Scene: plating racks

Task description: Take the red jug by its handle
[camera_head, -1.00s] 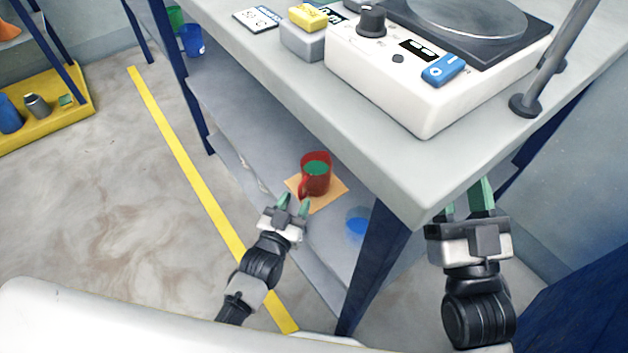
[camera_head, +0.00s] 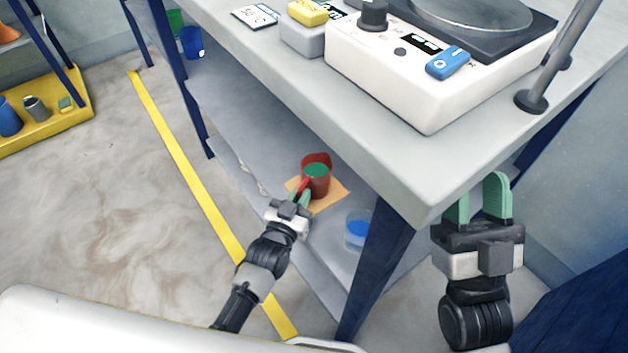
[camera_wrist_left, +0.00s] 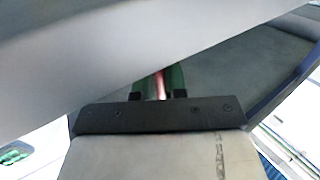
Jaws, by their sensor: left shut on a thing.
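The red jug (camera_head: 318,182) with green contents stands upright on an orange mat (camera_head: 335,192) on the lower shelf under the table. Its handle points toward my left gripper (camera_head: 302,197). The left gripper's green fingers are shut on the handle, one on each side. In the left wrist view a strip of red (camera_wrist_left: 160,86) shows between the two green fingers (camera_wrist_left: 161,82); the rest of the jug is hidden there. My right gripper (camera_head: 476,198) is open and empty, beside the table's near right corner.
The table top (camera_head: 290,85) overhangs the shelf (camera_head: 235,125) close above the jug. A clear container with blue contents (camera_head: 357,232) stands at the shelf's near end, by the blue table leg (camera_head: 378,255). A white device (camera_head: 400,75) stands on the table.

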